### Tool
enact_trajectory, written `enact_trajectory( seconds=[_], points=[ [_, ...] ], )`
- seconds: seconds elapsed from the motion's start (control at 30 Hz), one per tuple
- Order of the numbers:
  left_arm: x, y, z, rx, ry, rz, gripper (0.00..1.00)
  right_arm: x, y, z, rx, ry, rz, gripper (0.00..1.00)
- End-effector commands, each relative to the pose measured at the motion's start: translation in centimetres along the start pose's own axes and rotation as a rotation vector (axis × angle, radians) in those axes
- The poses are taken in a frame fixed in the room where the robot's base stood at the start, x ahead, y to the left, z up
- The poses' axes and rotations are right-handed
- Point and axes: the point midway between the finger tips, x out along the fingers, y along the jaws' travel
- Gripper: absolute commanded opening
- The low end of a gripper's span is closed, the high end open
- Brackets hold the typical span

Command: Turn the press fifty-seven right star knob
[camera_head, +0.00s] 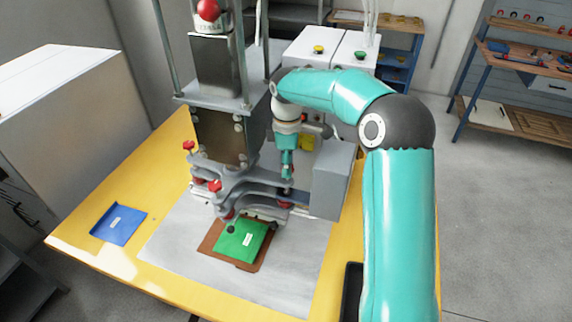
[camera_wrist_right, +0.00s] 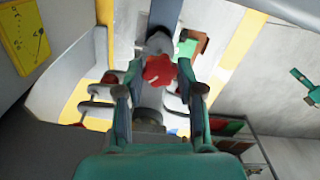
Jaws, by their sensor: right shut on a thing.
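The press (camera_head: 222,135) stands on a yellow table with a steel top. My right gripper (camera_head: 287,170) reaches down from the right onto the press's right side. In the right wrist view its two fingers (camera_wrist_right: 160,88) are on either side of a red star knob (camera_wrist_right: 159,70) and shut on it. In the head view the gripper hides most of this knob. Other red star knobs show at the press's left (camera_head: 188,145) and front (camera_head: 214,186). My left gripper is not in view.
A green piece (camera_head: 242,240) lies on a brown plate (camera_head: 213,240) under the press. A blue pouch (camera_head: 118,224) lies on the table at left. A grey box (camera_head: 333,180) stands close right of the gripper. The steel top's front is clear.

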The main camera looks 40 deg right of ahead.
Motion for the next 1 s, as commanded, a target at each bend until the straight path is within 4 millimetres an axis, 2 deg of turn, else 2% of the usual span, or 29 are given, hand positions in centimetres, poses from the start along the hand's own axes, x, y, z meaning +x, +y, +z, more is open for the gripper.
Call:
enact_trajectory(
  seconds=[0.7, 1.0],
  points=[
    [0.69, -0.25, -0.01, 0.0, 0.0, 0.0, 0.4, 0.2, -0.17, 0.22, 0.584, -0.011, -0.005, 0.03],
    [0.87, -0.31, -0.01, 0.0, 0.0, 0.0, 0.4, 0.2, -0.2, 0.22, 0.765, -0.012, -0.005, 0.03]
  ],
)
